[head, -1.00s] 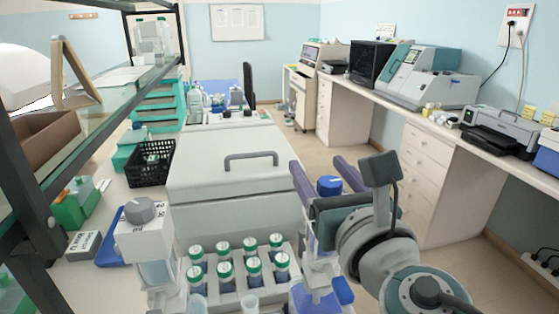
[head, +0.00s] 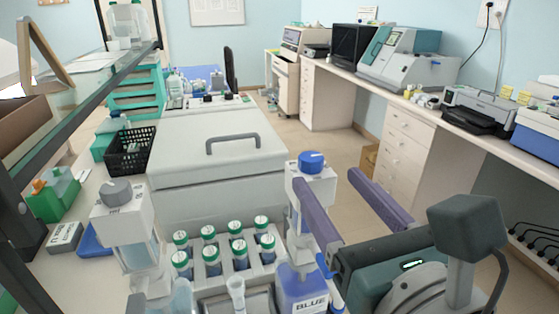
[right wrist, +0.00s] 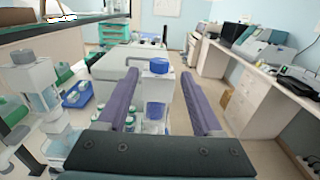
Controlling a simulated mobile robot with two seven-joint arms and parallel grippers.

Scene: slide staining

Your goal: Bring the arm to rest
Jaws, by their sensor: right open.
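My right gripper (head: 336,216) is open and empty in the head view, with two purple fingers spread apart. In the right wrist view the fingers (right wrist: 158,84) spread either side of the blue cap (right wrist: 158,66), which shows beyond the gripper's palm. I cannot tell whether the fingers touch the bottle. My left gripper is in neither view.
A rack (head: 270,258) of several green-capped tubes stands left of the bottle. A grey-capped dispenser (head: 117,190) is further left. A large white lidded box (head: 215,165) is behind them. A black basket (head: 128,150) stands left of the box. Open floor (head: 340,147) lies to the right.

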